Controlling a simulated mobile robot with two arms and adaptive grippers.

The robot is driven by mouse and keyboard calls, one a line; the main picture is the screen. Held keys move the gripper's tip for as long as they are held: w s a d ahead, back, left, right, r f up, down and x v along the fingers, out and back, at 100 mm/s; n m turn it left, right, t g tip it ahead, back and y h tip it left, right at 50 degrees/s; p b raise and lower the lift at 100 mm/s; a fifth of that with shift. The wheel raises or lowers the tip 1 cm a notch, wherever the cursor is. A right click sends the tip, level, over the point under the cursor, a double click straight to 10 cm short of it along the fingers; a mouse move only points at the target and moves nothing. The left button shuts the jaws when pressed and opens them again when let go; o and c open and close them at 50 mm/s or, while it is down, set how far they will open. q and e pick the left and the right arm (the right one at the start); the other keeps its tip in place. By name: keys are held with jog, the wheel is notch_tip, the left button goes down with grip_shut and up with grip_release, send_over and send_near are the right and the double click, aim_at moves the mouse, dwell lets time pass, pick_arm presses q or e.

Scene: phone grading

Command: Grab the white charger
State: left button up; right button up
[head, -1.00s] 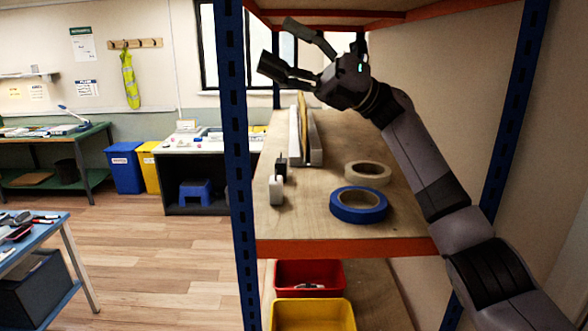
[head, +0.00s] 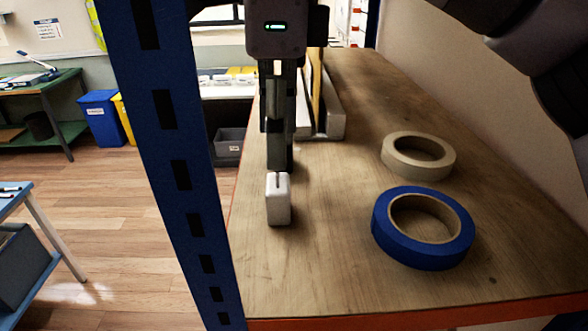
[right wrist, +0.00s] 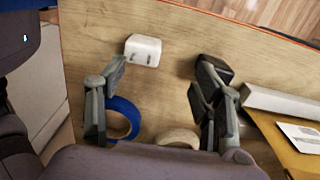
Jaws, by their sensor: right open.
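The white charger (head: 278,203) stands on the wooden shelf near its left edge, close to the blue post. It also shows at the top of the right wrist view (right wrist: 143,48), its two pins facing the gripper. My right gripper (head: 279,160) hangs low over the shelf, just behind the charger in the head view. In the right wrist view its fingers (right wrist: 160,75) are spread with nothing between them, and the charger is beyond the left fingertip. A black charger (right wrist: 214,67) is beyond the right fingertip. My left gripper is out of view.
A blue tape roll (head: 423,228) and a beige tape roll (head: 418,155) lie to the right on the shelf. The blue shelf post (head: 178,170) is close on the left. The front middle of the shelf is bare.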

aim_at(278, 182)
jog(key=shift+s+d+f, duration=0.4)
jog(key=shift+s+f, duration=0.05)
jog(key=shift+s, duration=0.2)
jog(key=shift+s+a+f+h+p, duration=0.3)
jog(key=shift+s+a+f+p, duration=0.4)
jog(key=shift+f+p, duration=0.2)
jog(key=shift+w+d+f+p, duration=0.15)
jog(key=shift+f+p, duration=0.2)
jog(key=shift+f, duration=0.2)
jog(key=shift+d+f+p, duration=0.15)
jog(key=shift+f+p, duration=0.15)
jog(key=shift+f, duration=0.25)
notch_tip(278, 182, down, 2)
jog(key=shift+d, duration=0.15)
jog(key=shift+f, duration=0.1)
jog(key=shift+a, duration=0.25)
jog(key=c, duration=0.9)
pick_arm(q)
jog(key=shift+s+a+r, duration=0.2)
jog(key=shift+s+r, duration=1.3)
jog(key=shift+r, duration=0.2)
pick_arm(e)
jog(key=c, duration=0.3)
